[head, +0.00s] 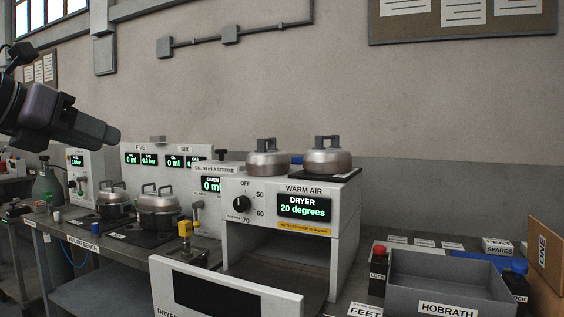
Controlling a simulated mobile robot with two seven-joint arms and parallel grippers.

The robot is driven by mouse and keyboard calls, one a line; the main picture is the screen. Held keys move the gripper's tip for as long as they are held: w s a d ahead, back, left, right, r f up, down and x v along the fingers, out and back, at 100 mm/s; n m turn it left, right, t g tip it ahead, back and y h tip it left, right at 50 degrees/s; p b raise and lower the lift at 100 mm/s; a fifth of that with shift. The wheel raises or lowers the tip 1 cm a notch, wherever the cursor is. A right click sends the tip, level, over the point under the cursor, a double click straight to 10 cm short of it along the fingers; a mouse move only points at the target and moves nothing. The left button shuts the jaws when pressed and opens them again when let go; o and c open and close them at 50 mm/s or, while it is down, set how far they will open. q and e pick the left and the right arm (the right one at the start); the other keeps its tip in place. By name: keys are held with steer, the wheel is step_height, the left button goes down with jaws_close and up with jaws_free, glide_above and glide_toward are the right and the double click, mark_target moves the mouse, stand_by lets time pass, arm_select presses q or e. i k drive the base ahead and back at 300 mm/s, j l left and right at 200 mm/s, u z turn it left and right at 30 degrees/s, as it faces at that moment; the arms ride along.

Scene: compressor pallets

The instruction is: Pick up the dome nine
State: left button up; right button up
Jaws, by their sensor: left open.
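Several metal domes with handles are in view, and I cannot read a number nine on any. Two stand on top of the warm air dryer (345,226): a left dome (268,164) and a right dome (326,162), the right one on a dark plate. Two more stand on dark plates on the filling bench (62,245): a small one (114,203) and a larger one (158,204). My left gripper (112,136) is open and empty, raised in the air at the upper left, above and apart from the bench domes. My right gripper is out of view.
The dryer's front door (222,294) hangs open and juts forward. A grey tray marked HOBRATH (424,281) stands at right, between a red-topped bottle (378,268) and a blue-topped one (516,279). Display panels (165,148) stand behind the bench. The air above the dryer is free.

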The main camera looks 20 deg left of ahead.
mark_target(263, 161)
steer(key=i+l, duration=0.15)
steer(key=i, duration=0.55)
steer(key=i+l, duration=0.15)
steer(key=i, duration=0.55)
